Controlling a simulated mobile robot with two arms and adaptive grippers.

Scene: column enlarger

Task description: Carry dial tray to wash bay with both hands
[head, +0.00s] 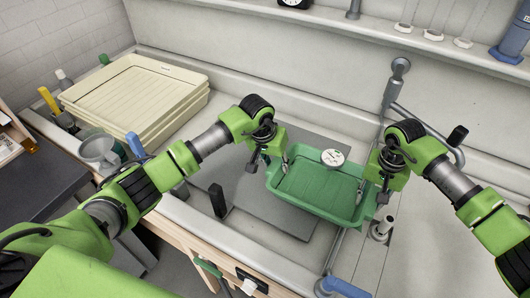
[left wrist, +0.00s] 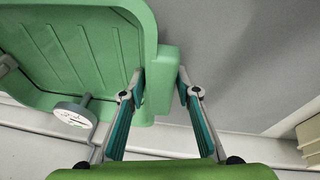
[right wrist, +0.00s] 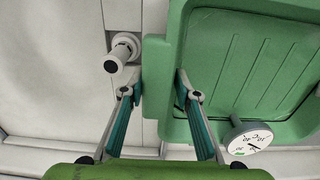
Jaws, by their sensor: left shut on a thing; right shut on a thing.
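The green dial tray (head: 318,190) is in the middle of the head view, over the sink, with ribs on its floor. A round white dial (head: 332,157) sits at its back rim. My left gripper (head: 268,168) is shut on the tray's left end; in the left wrist view its fingers (left wrist: 158,95) are either side of the end lug (left wrist: 162,72). My right gripper (head: 378,188) is shut on the right end; in the right wrist view its fingers (right wrist: 158,92) straddle the other lug (right wrist: 156,75). I cannot tell how high the tray is.
A grey board (head: 275,210) lies beneath and left of the tray. Stacked cream trays (head: 135,90) stand at the left back. A grey standpipe (head: 381,228) stands close to the tray's right end. A tap (head: 395,80) rises behind. A black upright piece (head: 217,200) stands left.

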